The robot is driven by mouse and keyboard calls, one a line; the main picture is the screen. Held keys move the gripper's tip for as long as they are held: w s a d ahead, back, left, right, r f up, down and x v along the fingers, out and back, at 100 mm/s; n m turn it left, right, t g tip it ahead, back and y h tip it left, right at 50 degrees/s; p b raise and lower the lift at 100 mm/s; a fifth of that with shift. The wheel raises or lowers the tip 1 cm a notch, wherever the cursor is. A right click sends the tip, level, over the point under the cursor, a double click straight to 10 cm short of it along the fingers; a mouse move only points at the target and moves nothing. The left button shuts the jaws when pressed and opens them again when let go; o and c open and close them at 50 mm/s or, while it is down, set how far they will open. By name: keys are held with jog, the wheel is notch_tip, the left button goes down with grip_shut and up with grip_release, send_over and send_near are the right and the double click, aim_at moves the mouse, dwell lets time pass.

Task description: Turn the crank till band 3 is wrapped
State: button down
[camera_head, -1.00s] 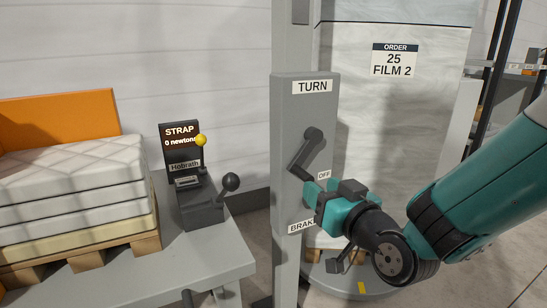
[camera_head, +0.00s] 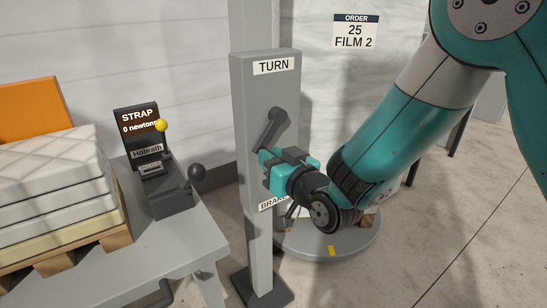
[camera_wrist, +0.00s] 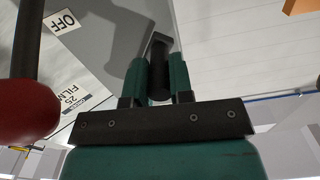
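The crank (camera_head: 277,117) is a dark arm on the grey column below the TURN sign (camera_head: 274,66); it slants down and left from its hub. My gripper (camera_head: 266,158) is at the crank's lower end. In the wrist view, a dark cylindrical handle (camera_wrist: 160,78) stands between my teal fingers, which close on it from both sides. The pale wrapped load (camera_head: 318,90) stands behind the column on a round turntable (camera_head: 331,248), partly hidden by my arm. It bears an ORDER 25 FILM 2 label (camera_head: 354,32). I cannot make out band 3.
A red knob (camera_wrist: 25,105) on a dark rod is close on the left in the wrist view, near an OFF label (camera_wrist: 62,22). The BRAKE sign (camera_head: 272,203) is partly covered. Left stands a grey bench (camera_head: 160,248) with a strapping unit (camera_head: 167,192) reading 0 newtons.

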jog(key=shift+s+a+r+m+p, duration=0.2)
jog(key=shift+r+m+p, duration=0.3)
jog(key=shift+p, duration=0.9)
